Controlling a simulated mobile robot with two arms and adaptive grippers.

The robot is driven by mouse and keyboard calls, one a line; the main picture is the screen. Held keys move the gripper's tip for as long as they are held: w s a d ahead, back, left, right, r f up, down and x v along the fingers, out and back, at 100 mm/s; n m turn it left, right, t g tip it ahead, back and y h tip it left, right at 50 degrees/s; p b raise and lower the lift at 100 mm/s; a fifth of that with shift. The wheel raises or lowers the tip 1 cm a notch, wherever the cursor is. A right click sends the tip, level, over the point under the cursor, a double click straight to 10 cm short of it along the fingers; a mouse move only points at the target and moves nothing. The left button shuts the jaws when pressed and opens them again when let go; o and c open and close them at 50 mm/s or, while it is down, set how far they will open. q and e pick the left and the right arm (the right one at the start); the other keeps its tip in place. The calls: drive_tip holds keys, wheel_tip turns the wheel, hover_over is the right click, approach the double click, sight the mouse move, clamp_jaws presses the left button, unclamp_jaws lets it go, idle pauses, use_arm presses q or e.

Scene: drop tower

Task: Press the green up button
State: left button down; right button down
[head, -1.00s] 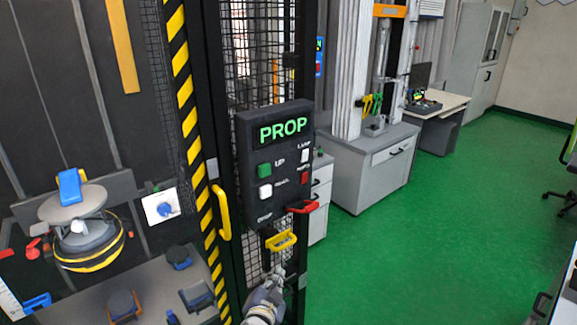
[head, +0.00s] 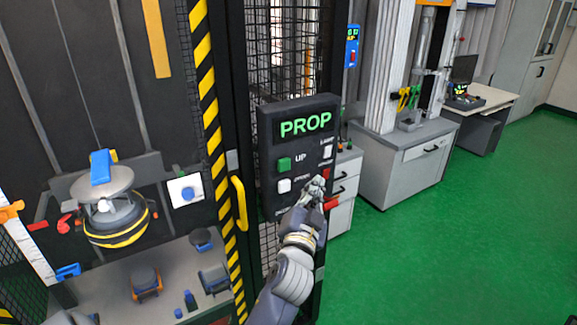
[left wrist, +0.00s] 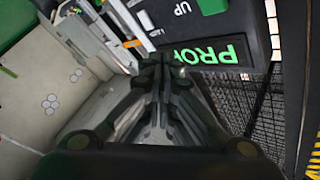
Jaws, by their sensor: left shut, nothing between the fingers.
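The dark control panel (head: 268,140) with a lit "PROP" display (head: 305,123) stands mid-picture in the head view. The green up button (head: 284,164) is on its left side, beside the word "UP". In the left wrist view the panel appears upside down, with the green button (left wrist: 211,5) cut by the top edge. My left gripper (head: 318,184) is shut and empty, in front of the panel's lower right, close to the red button (head: 325,174). It appears right of and below the green button, apart from it. Its closed fingers (left wrist: 165,65) show in the left wrist view. My right gripper is not in view.
A white button (head: 284,186) sits below the green one, and a white switch (head: 328,152) is at right. Green floor (head: 430,240) is clear at right.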

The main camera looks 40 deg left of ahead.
sight(290, 169)
use_arm(q)
drive_tip(key=shift+a, duration=0.1)
drive_tip(key=w+a+p, duration=0.1)
drive_tip(key=w+a, duration=0.2)
drive_tip(key=a, duration=0.5)
drive_tip(key=shift+w, duration=0.2)
idle(1.4)
drive_tip(key=shift+w+a, duration=0.15)
drive_tip(key=shift+a, duration=0.2)
drive_tip(key=shift+w+a, duration=0.2)
drive_tip(key=shift+a, duration=0.3)
idle(0.6)
drive_tip(key=shift+d, duration=0.2)
drive_tip(key=shift+s+d, duration=0.35)
drive_tip(key=shift+d, duration=0.35)
